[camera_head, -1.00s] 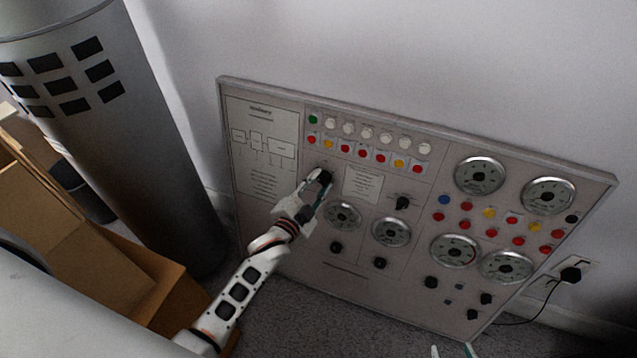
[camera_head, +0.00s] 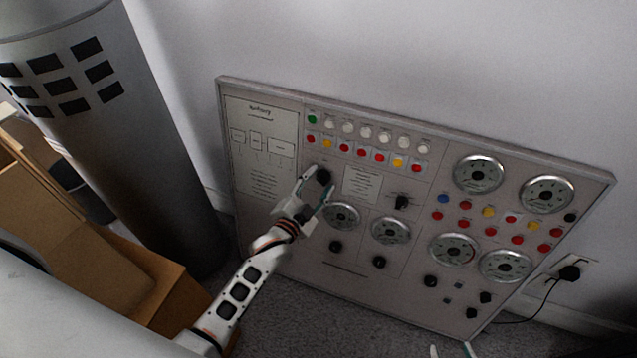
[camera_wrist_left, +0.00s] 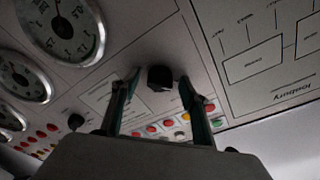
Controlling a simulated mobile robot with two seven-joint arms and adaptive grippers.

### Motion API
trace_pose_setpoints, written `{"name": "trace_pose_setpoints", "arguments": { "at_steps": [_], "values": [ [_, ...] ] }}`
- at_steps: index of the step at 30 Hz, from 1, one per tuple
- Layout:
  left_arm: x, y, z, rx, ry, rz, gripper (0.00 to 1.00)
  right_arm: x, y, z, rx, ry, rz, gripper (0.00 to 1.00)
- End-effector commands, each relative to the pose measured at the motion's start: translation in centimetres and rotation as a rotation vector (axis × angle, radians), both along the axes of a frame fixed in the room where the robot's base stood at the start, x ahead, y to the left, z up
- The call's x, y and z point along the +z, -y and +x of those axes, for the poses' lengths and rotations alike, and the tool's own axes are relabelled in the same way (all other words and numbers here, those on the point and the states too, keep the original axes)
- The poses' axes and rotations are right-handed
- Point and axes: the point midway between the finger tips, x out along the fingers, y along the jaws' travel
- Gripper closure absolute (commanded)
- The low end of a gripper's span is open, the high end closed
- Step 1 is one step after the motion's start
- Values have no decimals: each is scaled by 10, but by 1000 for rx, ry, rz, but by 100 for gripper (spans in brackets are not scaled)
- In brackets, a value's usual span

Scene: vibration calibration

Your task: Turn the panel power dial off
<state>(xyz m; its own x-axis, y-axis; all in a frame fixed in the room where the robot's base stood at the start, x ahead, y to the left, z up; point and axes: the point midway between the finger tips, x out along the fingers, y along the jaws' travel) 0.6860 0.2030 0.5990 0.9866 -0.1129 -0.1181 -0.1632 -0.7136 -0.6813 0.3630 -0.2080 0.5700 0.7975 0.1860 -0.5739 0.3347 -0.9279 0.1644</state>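The black panel dial (camera_head: 323,176) sits on the upright grey control panel (camera_head: 285,235), below the left end of the red and yellow button row. In the left wrist view the dial (camera_wrist_left: 160,77) shows between and beyond the fingertips, with visible space on both sides. My left gripper (camera_head: 316,186) is open in front of it; its fingers also show in the left wrist view (camera_wrist_left: 158,92). I cannot read which way the dial points. My right gripper (camera_head: 451,351) shows only as two separated fingertips at the bottom edge.
Another black knob (camera_head: 401,202) and several round gauges (camera_head: 391,230) lie to the right on the panel. A grey cylinder (camera_head: 150,130) and cardboard boxes (camera_head: 125,275) stand at the left. A black plug (camera_head: 569,273) is in the wall at right.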

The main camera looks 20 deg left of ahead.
Motion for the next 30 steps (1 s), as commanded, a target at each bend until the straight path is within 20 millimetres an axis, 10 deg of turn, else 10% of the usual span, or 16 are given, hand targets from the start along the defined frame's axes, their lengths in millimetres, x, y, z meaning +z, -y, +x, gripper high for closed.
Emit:
{"name": "trace_pose_setpoints", "arguments": {
  "at_steps": [30],
  "values": [
    [14,-14,-118,-1,1,1,55,-2,0,-1,1,-4,-2,60]
  ]
}}
